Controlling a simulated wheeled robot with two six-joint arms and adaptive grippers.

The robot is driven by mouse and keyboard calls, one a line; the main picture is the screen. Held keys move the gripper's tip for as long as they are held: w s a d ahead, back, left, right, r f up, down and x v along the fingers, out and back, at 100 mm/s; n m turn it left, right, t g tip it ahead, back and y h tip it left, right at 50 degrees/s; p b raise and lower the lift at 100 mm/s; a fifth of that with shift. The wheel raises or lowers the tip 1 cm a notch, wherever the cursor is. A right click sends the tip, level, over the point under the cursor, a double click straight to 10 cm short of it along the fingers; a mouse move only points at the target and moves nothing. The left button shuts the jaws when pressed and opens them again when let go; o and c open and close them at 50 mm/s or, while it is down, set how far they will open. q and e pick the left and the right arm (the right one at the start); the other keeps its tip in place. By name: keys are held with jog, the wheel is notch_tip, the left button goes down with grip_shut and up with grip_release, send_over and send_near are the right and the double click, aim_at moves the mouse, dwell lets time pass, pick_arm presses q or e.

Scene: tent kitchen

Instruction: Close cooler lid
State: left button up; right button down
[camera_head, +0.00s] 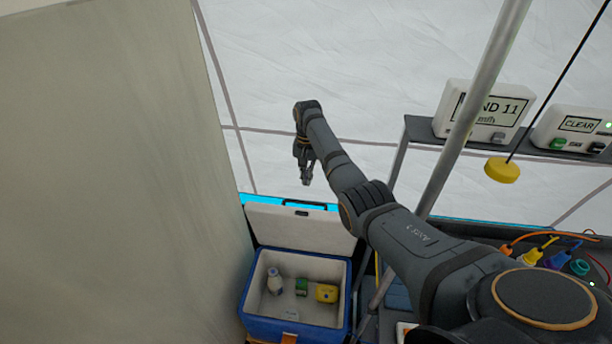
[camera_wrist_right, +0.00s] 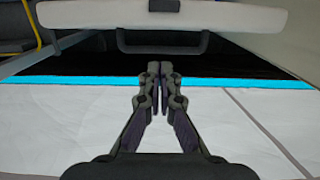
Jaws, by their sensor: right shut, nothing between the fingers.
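A blue cooler (camera_head: 294,330) with a white interior stands on the floor at the lower middle of the head view. Its white lid (camera_head: 298,228) is open, tilted up at the back, with a dark handle (camera_head: 304,204) on its far edge. The lid (camera_wrist_right: 215,19) and its handle (camera_wrist_right: 162,41) also show at the top of the right wrist view. My right gripper (camera_head: 306,182) is above and behind the lid, apart from it. It is shut and empty, and its fingertips (camera_wrist_right: 160,68) meet just below the handle in the wrist view. My left gripper is not in view.
Inside the cooler are a white bottle (camera_head: 275,282), a green item (camera_head: 301,287) and a yellow item (camera_head: 327,293). A large beige panel (camera_head: 110,170) stands close at the left. A metal pole (camera_head: 470,110) and a shelf with displays (camera_head: 485,110) stand at the right.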

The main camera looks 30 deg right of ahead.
aim_at(304, 208)
notch_tip(304, 208, down, 6)
jog(key=shift+s+a+f, duration=0.1)
jog(key=shift+f, duration=0.05)
jog(key=s+a+p, duration=0.1)
jog(key=s+p, duration=0.1)
jog(key=p, duration=0.1)
jog(key=shift+s+a+f, duration=0.1)
jog(key=shift+s+a, duration=0.15)
jog(key=shift+a, duration=0.15)
jog(key=shift+s+a, duration=0.15)
jog(key=shift+s, duration=0.1)
jog(key=shift+s+a+f, duration=0.15)
jog(key=shift+s, duration=0.05)
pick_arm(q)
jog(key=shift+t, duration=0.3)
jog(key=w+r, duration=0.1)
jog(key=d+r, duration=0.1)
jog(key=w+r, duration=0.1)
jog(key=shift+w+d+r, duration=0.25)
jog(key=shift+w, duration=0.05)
pick_arm(e)
jog(key=shift+w+f, duration=0.1)
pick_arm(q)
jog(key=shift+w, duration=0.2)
